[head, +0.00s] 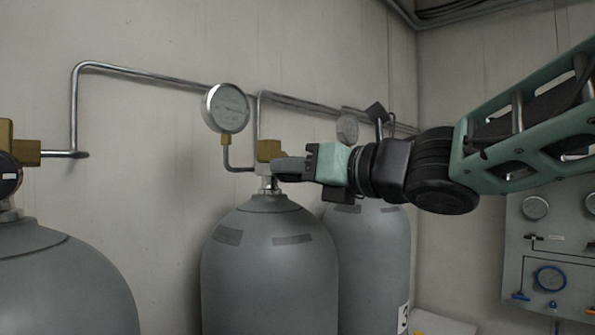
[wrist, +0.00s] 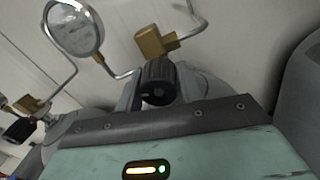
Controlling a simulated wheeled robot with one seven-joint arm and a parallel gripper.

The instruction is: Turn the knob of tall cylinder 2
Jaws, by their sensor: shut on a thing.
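The middle grey tall cylinder (head: 270,262) stands between two others; I take it as cylinder 2, though no number shows on it. Its valve has a brass block (head: 268,150) on top, which also shows in the wrist view (wrist: 154,43). My gripper (head: 277,170) reaches in from the right at valve height, roughly level. In the wrist view its black ribbed knob (wrist: 157,80) sits between the two fingers of my gripper (wrist: 158,92), which are shut on it. In the head view the fingers hide the knob. No pointer mark on the knob is readable.
A round gauge (head: 226,108) hangs close above left of the valve. Pipes (head: 150,75) run along the wall. A grey cylinder (head: 55,285) stands left, another marked 3 (head: 372,255) behind right. A gauge panel (head: 550,250) is at the far right.

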